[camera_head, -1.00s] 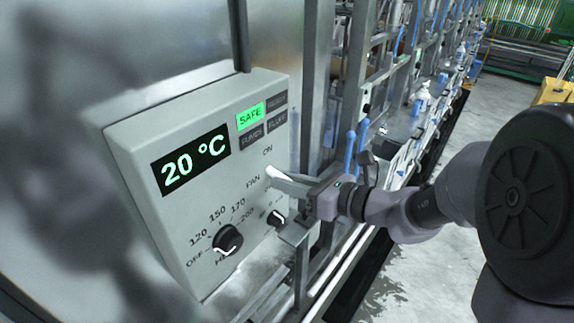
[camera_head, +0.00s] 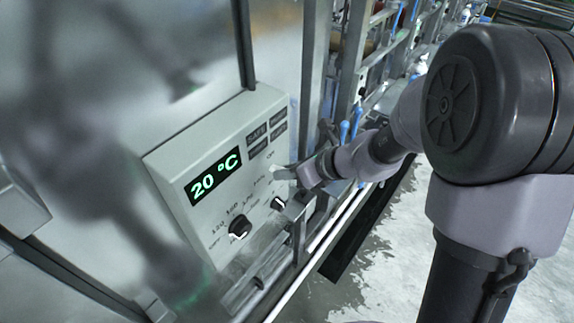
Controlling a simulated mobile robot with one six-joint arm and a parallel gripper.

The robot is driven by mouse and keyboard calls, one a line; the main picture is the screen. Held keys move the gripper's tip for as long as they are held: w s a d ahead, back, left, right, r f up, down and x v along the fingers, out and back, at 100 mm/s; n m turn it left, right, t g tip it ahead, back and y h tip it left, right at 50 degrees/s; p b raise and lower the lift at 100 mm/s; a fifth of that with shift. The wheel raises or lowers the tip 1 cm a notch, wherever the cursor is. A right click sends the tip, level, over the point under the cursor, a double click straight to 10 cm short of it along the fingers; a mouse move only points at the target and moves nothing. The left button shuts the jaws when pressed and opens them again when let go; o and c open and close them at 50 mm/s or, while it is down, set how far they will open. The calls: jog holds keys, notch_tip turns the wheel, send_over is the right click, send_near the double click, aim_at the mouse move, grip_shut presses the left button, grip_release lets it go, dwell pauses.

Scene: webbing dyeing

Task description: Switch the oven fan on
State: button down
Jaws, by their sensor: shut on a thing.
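The oven's control box (camera_head: 185,165) is a pale grey panel on the steel wall, with a black display reading 20 °C (camera_head: 214,176). My gripper (camera_head: 287,173) is at the panel's right side, by the ON and FAN lettering. It is shut on the fan switch, which is mostly hidden by the fingers, so its position cannot be read. A large black temperature knob (camera_head: 239,227) is at lower left of the gripper. A smaller black knob (camera_head: 278,203) is just below the gripper. The status lamps (camera_head: 267,137) at the top right look dark.
A metal frame post (camera_head: 307,100) stands just right of the panel, close to my gripper. A rack with blue and white parts (camera_head: 365,115) runs along behind my arm. A steel ledge (camera_head: 262,278) is below the panel. Wet floor (camera_head: 385,265) is open at right.

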dwell(0.3)
jog(key=c, duration=1.3)
grip_release()
jog(key=v, duration=1.7)
jog(key=shift+d+r, duration=0.15)
jog(key=shift+d, duration=0.05)
jog(key=s+f+n+h+b, duration=0.2)
jog(key=s+f+n+b, duration=0.3)
jog(key=f+b, duration=0.8)
jog(key=s+f+n+h+b, duration=0.2)
jog(key=s+f+n+b, duration=0.3)
jog(key=f+n+b, duration=0.5)
jog(key=s+a+f+n+h+b, duration=0.1)
jog(key=s+f+n+b, duration=0.5)
jog(key=f+b, duration=1)
jog(key=shift+f+n+h+b, duration=0.4)
jog(key=shift+n+h+b, duration=0.2)
jog(key=shift+n+b, duration=0.6)
